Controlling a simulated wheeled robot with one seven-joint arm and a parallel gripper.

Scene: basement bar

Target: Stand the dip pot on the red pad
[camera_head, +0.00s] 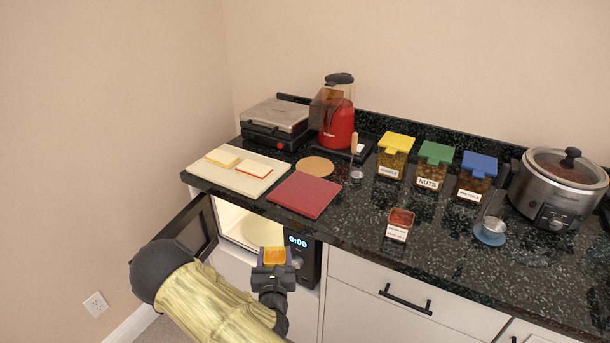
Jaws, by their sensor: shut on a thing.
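A small square pot with orange-yellow contents (275,256), which looks like the dip pot, is in my gripper (274,264). My gripper is shut on it and holds it upright in front of the open microwave, lower in the picture than the counter's front edge. The gripper hides the pot's lower part. The red pad (303,195) lies flat and bare at the counter's front edge, above and slightly right of the gripper in the picture.
The microwave (303,260) under the counter has its door (194,229) open at left. A cream board (239,184) with slices lies left of the pad, a round cork mat (315,167) behind it. A labelled pot with red contents (398,224) stands to the right.

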